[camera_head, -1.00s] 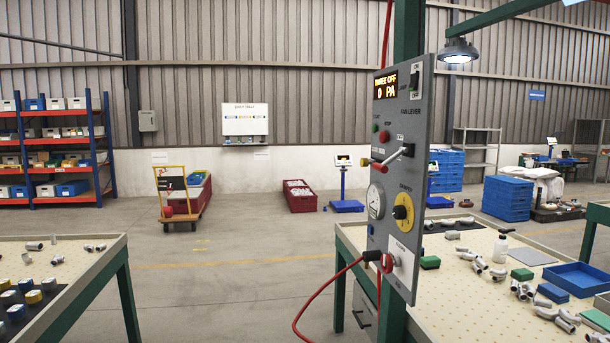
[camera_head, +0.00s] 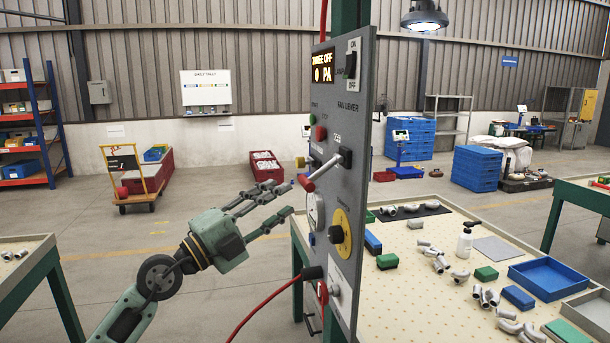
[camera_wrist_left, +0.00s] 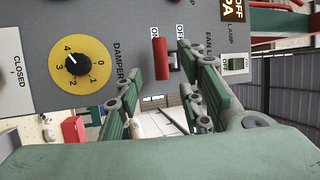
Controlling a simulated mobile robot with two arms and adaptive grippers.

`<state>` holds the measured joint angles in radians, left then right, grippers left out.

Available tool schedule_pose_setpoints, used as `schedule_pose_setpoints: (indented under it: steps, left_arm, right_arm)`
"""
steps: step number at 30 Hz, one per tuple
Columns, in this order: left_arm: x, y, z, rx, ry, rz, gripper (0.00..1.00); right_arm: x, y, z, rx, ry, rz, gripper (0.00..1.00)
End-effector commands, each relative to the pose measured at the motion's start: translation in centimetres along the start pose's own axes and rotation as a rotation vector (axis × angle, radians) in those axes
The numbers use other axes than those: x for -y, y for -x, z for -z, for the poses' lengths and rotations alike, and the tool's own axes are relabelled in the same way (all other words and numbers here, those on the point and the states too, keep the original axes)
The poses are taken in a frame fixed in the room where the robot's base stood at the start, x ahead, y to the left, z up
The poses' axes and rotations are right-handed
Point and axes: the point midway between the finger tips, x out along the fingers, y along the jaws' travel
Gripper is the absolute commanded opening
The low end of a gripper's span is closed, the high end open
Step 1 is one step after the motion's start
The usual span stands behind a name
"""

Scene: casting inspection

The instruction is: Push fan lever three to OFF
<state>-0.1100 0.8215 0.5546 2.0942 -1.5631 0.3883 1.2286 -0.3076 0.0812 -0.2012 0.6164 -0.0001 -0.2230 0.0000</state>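The grey control panel (camera_head: 350,100) stands upright, with a lit display (camera_head: 323,68) that reads "THREE OFF" and "PA". The fan lever's red handle (camera_head: 321,175) sticks out from the panel's face. In the wrist view the same red handle (camera_wrist_left: 160,59) lies below the ON and OFF labels, nearer the ON side. My left gripper (camera_head: 289,198) is open and empty, its fingertips just left of the handle in the head view and seemingly apart from it. My right gripper is not in view.
A yellow damper dial (camera_head: 341,234), a lamp switch (camera_head: 350,65) and push buttons share the panel. A red cable (camera_head: 265,308) hangs below it. A table (camera_head: 392,290) with castings and a blue tray (camera_head: 560,274) stands to the right. Open floor lies left.

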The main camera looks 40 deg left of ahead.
Motion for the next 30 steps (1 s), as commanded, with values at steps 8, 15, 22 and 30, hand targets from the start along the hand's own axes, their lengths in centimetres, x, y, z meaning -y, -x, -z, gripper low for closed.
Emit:
schedule_pose_setpoints:
  steps: [8, 15, 22, 30]
  left_arm:
    - [1.1, -3.1, 0.6, -0.008, -0.017, 0.003, 0.35]
    - [0.9, -6.4, 0.5, -0.006, -0.013, 0.004, 0.35]
    - [0.6, -7.7, 0.5, -0.006, -0.014, 0.002, 0.35]
    - [0.5, -7.8, 0.5, -0.006, -0.014, 0.002, 0.34]
  right_arm:
    - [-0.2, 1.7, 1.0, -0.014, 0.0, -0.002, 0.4]
    - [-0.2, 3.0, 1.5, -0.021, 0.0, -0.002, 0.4]
    - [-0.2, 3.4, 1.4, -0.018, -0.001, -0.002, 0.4]
    - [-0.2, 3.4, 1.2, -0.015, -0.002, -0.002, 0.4]
